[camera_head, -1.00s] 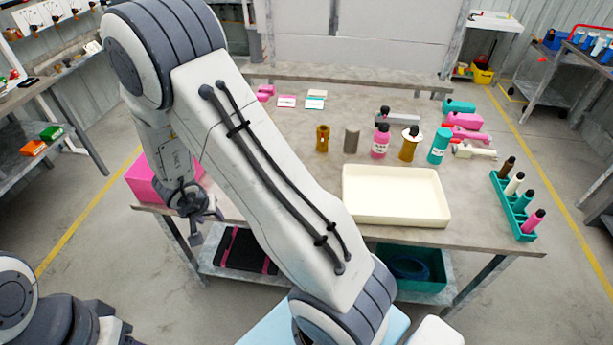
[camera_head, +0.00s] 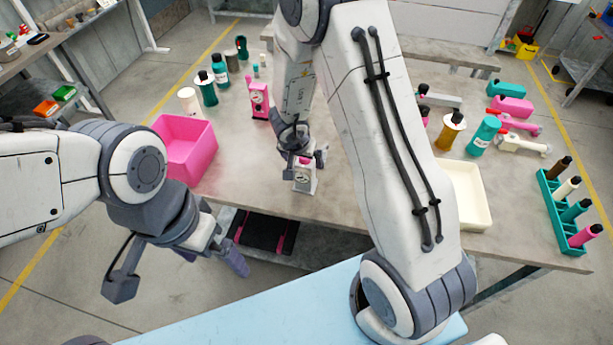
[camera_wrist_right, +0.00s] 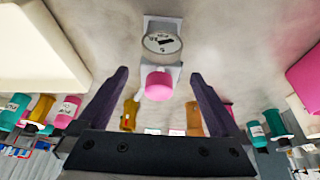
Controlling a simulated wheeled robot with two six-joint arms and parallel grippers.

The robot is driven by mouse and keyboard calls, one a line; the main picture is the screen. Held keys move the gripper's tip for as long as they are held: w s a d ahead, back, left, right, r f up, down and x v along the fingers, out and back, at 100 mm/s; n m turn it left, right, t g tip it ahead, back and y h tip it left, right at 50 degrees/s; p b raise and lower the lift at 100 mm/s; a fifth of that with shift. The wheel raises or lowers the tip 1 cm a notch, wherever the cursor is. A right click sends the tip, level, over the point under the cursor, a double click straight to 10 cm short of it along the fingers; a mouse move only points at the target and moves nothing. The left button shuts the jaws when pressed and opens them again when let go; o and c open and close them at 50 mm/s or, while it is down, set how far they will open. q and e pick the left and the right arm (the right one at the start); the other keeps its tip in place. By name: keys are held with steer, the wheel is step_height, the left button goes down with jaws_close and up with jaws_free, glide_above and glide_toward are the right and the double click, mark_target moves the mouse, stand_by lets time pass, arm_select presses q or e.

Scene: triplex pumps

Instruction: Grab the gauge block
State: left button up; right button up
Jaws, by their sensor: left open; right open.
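The gauge block (camera_head: 304,180) seems to be the small grey-white piece with a pink part and a round dial, standing near the table's front edge. In the right wrist view its round dial (camera_wrist_right: 162,43) and pink cap (camera_wrist_right: 159,85) show, centred ahead of the fingers. My right gripper (camera_head: 303,163) is open right at the piece in the head view and partly hides it. In the wrist view its two dark fingers (camera_wrist_right: 158,95) stand apart, one on each side of the pink cap. My left gripper (camera_head: 180,273) is open and empty, in front of the table.
A pink bin (camera_head: 187,150) stands left of my right gripper. A similar pink piece (camera_head: 259,100) and several bottles stand farther back. A cream tray (camera_head: 473,196), more bottles and a teal rack (camera_head: 549,200) are at the right. Bare table surrounds the piece.

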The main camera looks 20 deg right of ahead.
mark_target(306, 182)
steer(key=b+x, duration=0.3)
steer(key=x, duration=0.4)
steer(key=shift+w, duration=0.2)
steer(key=shift+r, duration=0.1)
jaws_close()
